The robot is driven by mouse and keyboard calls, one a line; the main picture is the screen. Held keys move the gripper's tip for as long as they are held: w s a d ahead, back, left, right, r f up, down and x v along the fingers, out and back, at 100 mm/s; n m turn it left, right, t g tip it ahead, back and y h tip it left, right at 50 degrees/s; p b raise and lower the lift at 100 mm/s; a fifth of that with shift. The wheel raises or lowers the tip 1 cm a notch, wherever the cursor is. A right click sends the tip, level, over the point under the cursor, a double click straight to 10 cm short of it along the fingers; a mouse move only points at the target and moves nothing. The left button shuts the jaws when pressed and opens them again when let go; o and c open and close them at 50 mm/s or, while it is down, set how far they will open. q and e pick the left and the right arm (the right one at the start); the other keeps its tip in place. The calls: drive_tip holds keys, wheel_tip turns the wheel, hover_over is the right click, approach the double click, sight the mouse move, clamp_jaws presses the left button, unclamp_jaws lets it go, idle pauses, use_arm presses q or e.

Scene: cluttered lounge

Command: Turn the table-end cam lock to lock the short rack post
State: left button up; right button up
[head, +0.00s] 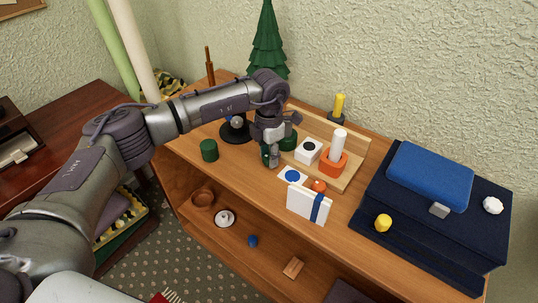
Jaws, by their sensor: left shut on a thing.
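A wooden rack (351,174) with a raised back board stands on the wooden cabinet top. It bears an orange block with a white upright post (338,144), a white block with a black round top (308,150) and a dark green piece (289,142) at its left end. My left gripper (270,158) points down at this left end, its fingers close around a green part. It is shut on that part, which the fingers mostly hide. I cannot tell which piece is the cam lock or whether it is turned. My right gripper is not in view.
A green cylinder (209,150) and a black round stand (236,132) are left of the gripper. A white box with a blue band (308,204), a blue-dotted card (292,175) and an orange ball (319,186) are in front. Blue cases (432,176) fill the right.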

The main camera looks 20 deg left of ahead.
use_arm(q)
drive_tip(key=o, duration=1.1)
drive_tip(key=shift+o, duration=0.2)
